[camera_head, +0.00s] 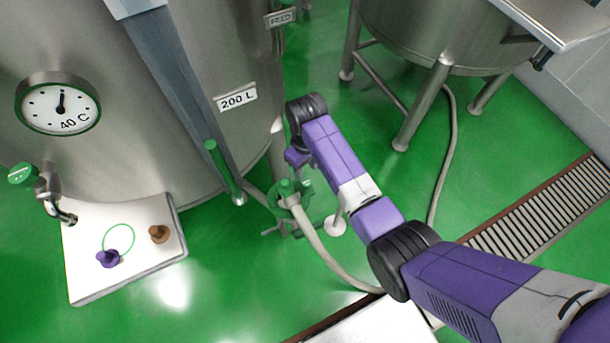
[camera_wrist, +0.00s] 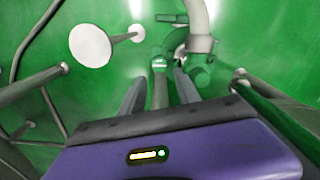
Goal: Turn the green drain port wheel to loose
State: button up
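The green drain port fitting (camera_head: 286,190) sits low beside the 200 L tank, with a pale hose running from it. Its wheel cannot be clearly told apart from the other green parts. In the wrist view, green fitting parts (camera_wrist: 201,74) show just beyond my right finger, under the pale hose. My gripper (camera_wrist: 160,80) points towards them, its two grey fingers apart. A grey pipe with a green end (camera_wrist: 159,64) shows between the fingers; no contact is visible. In the head view, only the purple gripper body shows, just above the fitting, and the fingers are hidden.
A green-handled lever (camera_head: 224,170) stands left of the fitting, close to the tank (camera_head: 222,60). A pale hose (camera_head: 325,252) curves over the floor towards the drain grate (camera_head: 545,205). A white board (camera_head: 90,240) with purple and brown pegs lies at left.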

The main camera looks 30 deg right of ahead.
aim_at(306, 181)
notch_tip(306, 181, down, 8)
jog(key=shift+r, duration=0.2)
dwell(0.3)
grip_shut()
